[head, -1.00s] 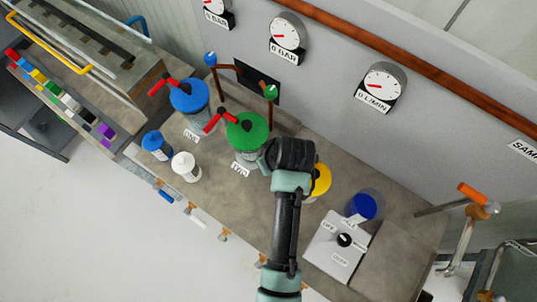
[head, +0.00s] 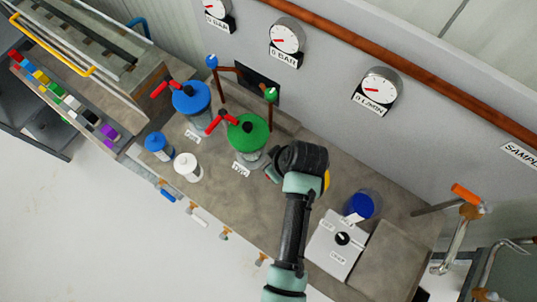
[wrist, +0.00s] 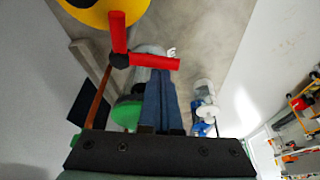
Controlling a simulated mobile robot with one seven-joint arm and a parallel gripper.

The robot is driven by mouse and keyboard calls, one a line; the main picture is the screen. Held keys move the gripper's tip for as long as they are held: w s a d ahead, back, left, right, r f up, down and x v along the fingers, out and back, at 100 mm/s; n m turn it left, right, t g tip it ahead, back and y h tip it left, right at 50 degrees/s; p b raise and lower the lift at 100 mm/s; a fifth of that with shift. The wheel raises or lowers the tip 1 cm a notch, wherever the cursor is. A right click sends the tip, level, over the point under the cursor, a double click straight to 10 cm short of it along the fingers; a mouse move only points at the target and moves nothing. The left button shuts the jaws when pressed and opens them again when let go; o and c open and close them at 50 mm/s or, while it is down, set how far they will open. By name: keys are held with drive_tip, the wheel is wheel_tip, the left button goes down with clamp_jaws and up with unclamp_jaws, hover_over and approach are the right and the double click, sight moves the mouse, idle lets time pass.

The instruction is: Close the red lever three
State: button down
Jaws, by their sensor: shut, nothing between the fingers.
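The third red lever (wrist: 148,61) shows in the wrist view beside the yellow lid (wrist: 85,10) of the third pump. It has two red arms at an angle, joined at a dark hub. My gripper (wrist: 160,74) is shut and empty. Its blue fingertips appear very close to the lever's horizontal arm; I cannot tell whether they touch. In the head view, my wrist covers this lever and most of the yellow lid (head: 327,180), and my gripper (head: 271,175) is mostly hidden, right of the green-lidded pump.
The green-lidded pump (head: 249,132) and blue-lidded pump (head: 191,97) stand left, each with a red lever. Small blue (head: 157,146) and white (head: 187,166) bottles stand near the bench front. A grey switch box (head: 337,245) and dark blue cap (head: 359,206) are right.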

drive_tip(key=shift+s+d+p, duration=0.2)
drive_tip(key=shift+s+p, duration=0.1)
drive_tip(key=shift+s, duration=0.05)
idle(0.4)
